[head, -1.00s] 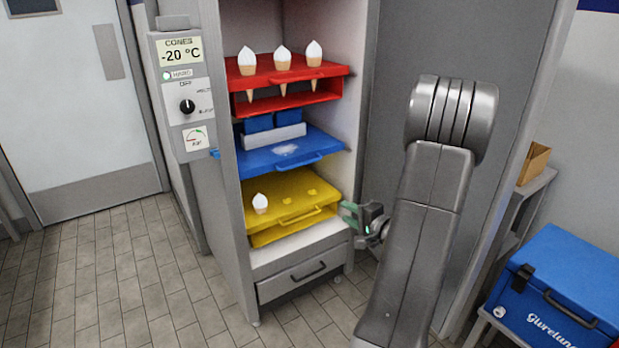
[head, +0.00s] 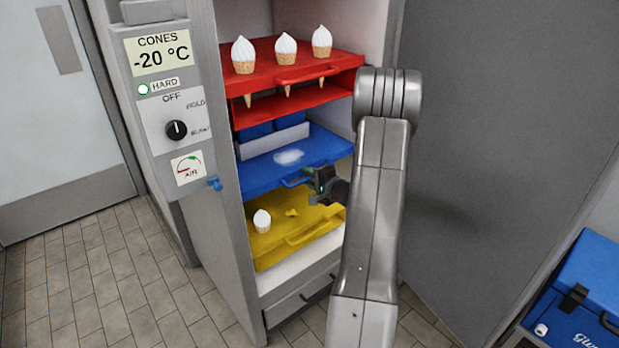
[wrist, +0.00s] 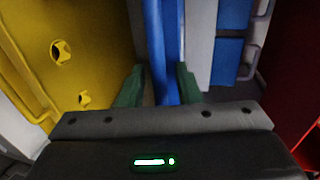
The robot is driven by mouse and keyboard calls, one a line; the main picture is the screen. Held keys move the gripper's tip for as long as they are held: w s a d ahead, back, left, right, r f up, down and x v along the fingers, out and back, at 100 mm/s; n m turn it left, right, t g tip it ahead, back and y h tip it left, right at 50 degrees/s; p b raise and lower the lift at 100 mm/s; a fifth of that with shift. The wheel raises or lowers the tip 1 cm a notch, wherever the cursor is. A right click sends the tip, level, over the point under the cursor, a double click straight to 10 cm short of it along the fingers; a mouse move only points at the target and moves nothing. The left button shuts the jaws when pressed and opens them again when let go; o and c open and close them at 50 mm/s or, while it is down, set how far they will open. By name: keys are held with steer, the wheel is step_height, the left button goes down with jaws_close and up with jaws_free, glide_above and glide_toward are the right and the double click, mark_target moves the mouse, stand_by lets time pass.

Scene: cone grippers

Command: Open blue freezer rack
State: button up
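The blue rack (head: 258,176) sits in the middle of the tall freezer cabinet, with a whitish frost patch on top and a handle (head: 297,182) along its front edge. My gripper (head: 318,190) is at the right part of that front edge, just above the yellow rack. In the wrist view, its green fingers (wrist: 160,80) are apart. The exact contact is hidden.
The red rack (head: 337,61) above holds three cones. The yellow rack (head: 270,240) below holds one cone. A control panel (head: 160,110) stands left of the opening. The wide grey door panel (head: 490,130) is at the right, beside my arm. A blue cooler (head: 590,280) stands lower right.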

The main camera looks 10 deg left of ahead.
jaws_close()
steer(key=f+b+v, duration=0.2)
steer(key=b+v, duration=0.2)
steer(key=v, duration=0.6)
steer(key=f+b+v, duration=0.2)
steer(key=b+v, duration=0.3)
steer(key=v, duration=0.6)
steer(key=s+d+f+b+v, duration=0.1)
steer(key=f+b+v, duration=0.2)
steer(key=v, duration=0.8)
steer(key=shift+d+b, duration=0.25)
steer(key=shift+b, duration=0.5)
steer(key=shift+s, duration=0.1)
jaws_free()
steer(key=shift+d, duration=0.2)
steer(key=shift+s, duration=0.1)
